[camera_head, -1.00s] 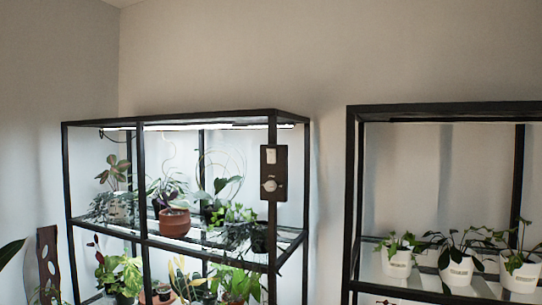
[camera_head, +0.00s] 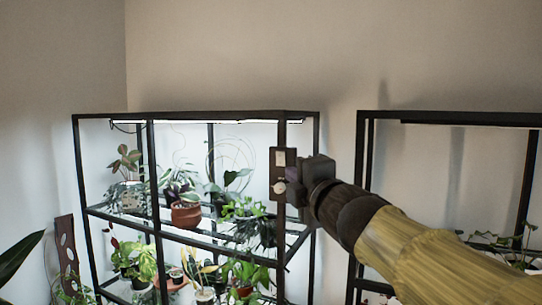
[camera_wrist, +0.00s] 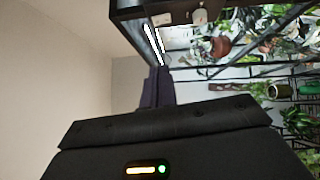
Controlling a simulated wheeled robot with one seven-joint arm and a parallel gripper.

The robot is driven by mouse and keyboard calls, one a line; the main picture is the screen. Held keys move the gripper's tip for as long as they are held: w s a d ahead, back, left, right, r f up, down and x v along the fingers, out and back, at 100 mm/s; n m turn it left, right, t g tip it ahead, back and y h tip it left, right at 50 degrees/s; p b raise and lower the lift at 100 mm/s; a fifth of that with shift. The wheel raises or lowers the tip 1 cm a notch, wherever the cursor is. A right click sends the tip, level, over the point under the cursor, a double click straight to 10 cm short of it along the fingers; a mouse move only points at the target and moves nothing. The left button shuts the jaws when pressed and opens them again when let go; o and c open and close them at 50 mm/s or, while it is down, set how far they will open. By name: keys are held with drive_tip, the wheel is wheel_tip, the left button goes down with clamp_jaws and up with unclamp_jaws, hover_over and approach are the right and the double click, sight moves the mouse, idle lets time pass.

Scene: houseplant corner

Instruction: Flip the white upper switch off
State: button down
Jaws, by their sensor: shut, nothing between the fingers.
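The white upper switch (camera_head: 281,158) sits on a dark switch plate (camera_head: 283,150) on the front right post of the left shelf. A round pale knob (camera_head: 279,187) is below it. My gripper (camera_head: 298,185) is at the right side of the plate, level with its middle and lower part, and overlaps its edge in the head view. I cannot tell whether it touches. In the wrist view my gripper (camera_wrist: 157,88) shows as a dark shut finger pair with nothing held. The round knob (camera_wrist: 199,17) shows at the top there; the upper switch is not clear.
The left shelf's light strip (camera_head: 230,122) is lit above potted plants, including a terracotta pot (camera_head: 186,214). A second black shelf (camera_head: 440,118) stands to the right, partly behind my arm. The wall above both shelves is clear.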

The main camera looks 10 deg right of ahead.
drive_tip(key=shift+w, duration=0.15)
drive_tip(key=p, duration=0.2)
approach(281, 159)
drive_tip(key=w+a+r, duration=0.1)
drive_tip(key=w+a, duration=0.2)
drive_tip(key=a, duration=0.1)
drive_tip(key=w+p, duration=0.1)
drive_tip(key=w+d+p, duration=0.1)
drive_tip(key=shift+w+d+r+p, duration=0.2)
drive_tip(key=shift+w+r+p, duration=0.05)
drive_tip(key=shift+r+p, duration=0.05)
drive_tip(key=shift+w+d, duration=0.25)
drive_tip(key=shift+w+f, duration=0.1)
drive_tip(key=shift+w, duration=0.05)
